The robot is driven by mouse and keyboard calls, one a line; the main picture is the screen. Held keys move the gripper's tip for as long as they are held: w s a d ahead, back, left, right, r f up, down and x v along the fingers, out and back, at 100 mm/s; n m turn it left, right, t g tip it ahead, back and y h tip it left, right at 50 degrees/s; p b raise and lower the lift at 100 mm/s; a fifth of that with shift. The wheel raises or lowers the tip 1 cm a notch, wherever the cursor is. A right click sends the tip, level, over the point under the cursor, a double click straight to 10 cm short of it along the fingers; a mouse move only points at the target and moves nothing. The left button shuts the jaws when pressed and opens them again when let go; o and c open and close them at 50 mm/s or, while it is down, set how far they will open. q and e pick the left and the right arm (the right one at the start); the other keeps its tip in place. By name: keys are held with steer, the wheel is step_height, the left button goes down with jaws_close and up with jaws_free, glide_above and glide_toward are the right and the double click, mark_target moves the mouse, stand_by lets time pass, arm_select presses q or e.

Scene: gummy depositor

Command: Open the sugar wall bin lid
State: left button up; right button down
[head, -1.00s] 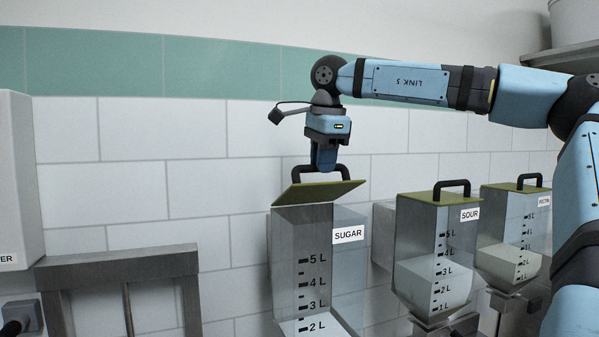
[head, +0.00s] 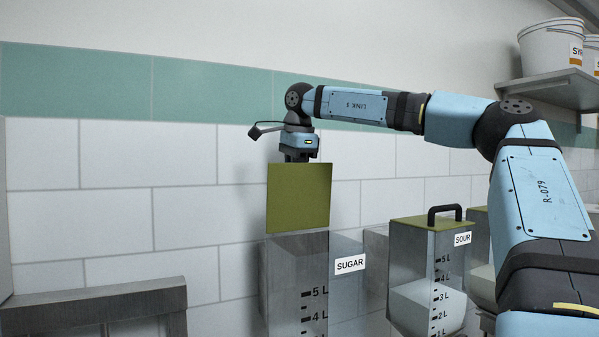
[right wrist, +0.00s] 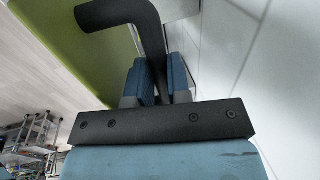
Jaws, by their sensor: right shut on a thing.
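The sugar bin (head: 295,270) is a clear wall bin with a SUGAR label (head: 350,265), in the lower middle of the head view. Its olive-green lid (head: 298,198) stands about upright, its flat face towards me, above the bin's rear. My right gripper (head: 298,160) is behind the lid's top edge, its fingertips hidden there in the head view. In the right wrist view the blue fingers (right wrist: 160,80) are shut on the black lid handle (right wrist: 122,14), with the green lid (right wrist: 68,45) beside it. My left gripper is not in view.
The sour bin (head: 430,265), with its lid down, hangs to the right of the sugar bin. A shelf with white buckets (head: 548,48) is at the upper right. A grey metal frame (head: 95,305) stands at the lower left. The tiled wall is close behind.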

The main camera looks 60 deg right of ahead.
steer(key=w, duration=0.1)
steer(key=w+d+g, duration=0.1)
steer(key=w+f, duration=0.1)
steer(key=shift+d+y, duration=0.3)
stand_by(0.4)
steer(key=c, duration=1.2)
jaws_free()
steer(key=shift+o, duration=0.6)
steer(key=shift+w+d+f, duration=0.1)
steer(key=shift+w+d, duration=0.05)
step_height(320, 180, up, 14)
steer(key=shift+s+a, duration=0.25)
steer(key=shift+s, duration=0.1)
steer(key=shift+f, duration=0.1)
